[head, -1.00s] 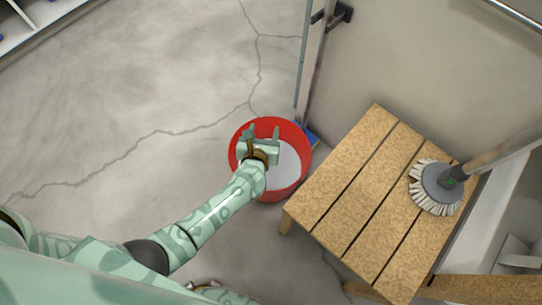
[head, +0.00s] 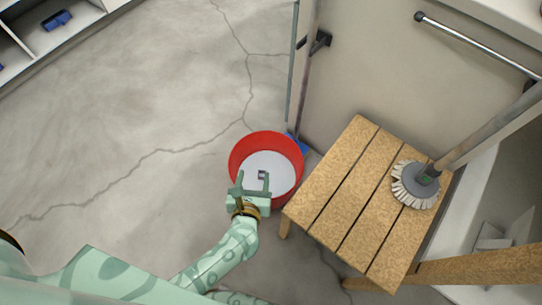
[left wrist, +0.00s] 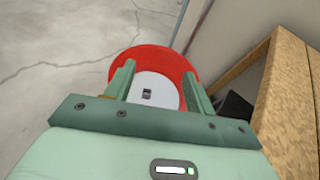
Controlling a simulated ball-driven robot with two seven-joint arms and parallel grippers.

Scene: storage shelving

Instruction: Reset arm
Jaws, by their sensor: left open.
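My left gripper (head: 251,186) is open and empty. In the head view it overlaps the near edge of a red bucket (head: 237,155) with a white inside. A small dark object (head: 262,175) lies in the bucket; it also shows in the left wrist view (left wrist: 147,94), between my two fingers (left wrist: 160,84). The object is too small to identify. In the left wrist view the bucket (left wrist: 178,63) is beyond the fingertips. My right gripper is not in view.
A slatted wooden stool or table (head: 340,190) stands right of the bucket, with a round brush (head: 414,185) on it. A wall panel (head: 375,75) with a metal bar (head: 475,46) is behind. A shelf (head: 85,18) is at top left. Cracked floor (head: 120,110) at left is clear.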

